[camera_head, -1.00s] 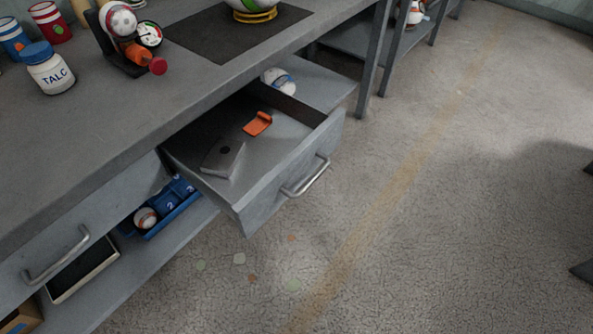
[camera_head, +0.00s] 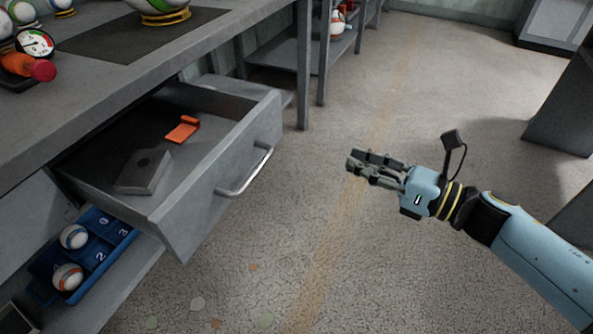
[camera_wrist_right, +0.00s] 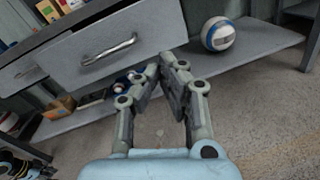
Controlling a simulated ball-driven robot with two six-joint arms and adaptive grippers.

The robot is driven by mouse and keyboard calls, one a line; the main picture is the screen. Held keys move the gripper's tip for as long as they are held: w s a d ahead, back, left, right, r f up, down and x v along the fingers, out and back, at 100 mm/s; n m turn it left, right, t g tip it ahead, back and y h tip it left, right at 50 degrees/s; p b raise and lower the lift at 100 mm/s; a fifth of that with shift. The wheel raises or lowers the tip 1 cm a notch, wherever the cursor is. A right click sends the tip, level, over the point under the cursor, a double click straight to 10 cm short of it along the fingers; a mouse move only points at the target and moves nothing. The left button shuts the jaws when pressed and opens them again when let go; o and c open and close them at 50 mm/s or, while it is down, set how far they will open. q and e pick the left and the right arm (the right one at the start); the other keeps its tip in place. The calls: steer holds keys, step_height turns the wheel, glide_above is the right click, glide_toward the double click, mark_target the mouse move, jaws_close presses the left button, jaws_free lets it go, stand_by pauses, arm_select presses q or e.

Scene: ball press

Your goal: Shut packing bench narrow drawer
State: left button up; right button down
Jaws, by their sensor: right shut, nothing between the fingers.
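The narrow drawer (camera_head: 215,175) of the packing bench (camera_head: 130,70) stands pulled open in the head view, with a bar handle (camera_head: 250,172) on its front. Inside it lie a grey block (camera_head: 143,172) and an orange clip-like piece (camera_head: 183,130). My right gripper (camera_head: 352,163) is shut and empty, in the air to the right of the drawer front and apart from it. In the right wrist view, the gripper fingers (camera_wrist_right: 166,62) point toward a drawer front (camera_wrist_right: 150,35) with a handle (camera_wrist_right: 109,49).
A blue tray (camera_head: 100,262) with balls sits on the shelf below the drawer. A white and blue ball (camera_wrist_right: 219,34) rests on a shelf in the right wrist view. A gauge (camera_head: 36,42) stands on the bench top. The floor right of the drawer is clear.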

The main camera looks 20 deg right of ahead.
steer(key=a+n+g+y+b, duration=0.1)
steer(key=n+y+b, duration=0.1)
steer(key=n, duration=0.2)
steer(key=n+b, duration=0.1)
steer(key=b, duration=0.3)
glide_toward(266, 135)
steer(key=shift+g, duration=0.4)
steer(key=x, duration=0.6)
steer(key=shift+w+r, duration=0.25)
steer(key=shift+w, duration=0.1)
steer(key=shift+w+a, duration=0.25)
steer(key=shift+a, duration=0.15)
arm_select(q)
step_height(266, 135, down, 8)
steer(key=s, duration=0.1)
steer(key=shift+s+a+r, duration=0.2)
steer(key=shift+a+r, duration=0.05)
steer(key=shift+a, duration=0.1)
steer(key=shift+s, duration=0.2)
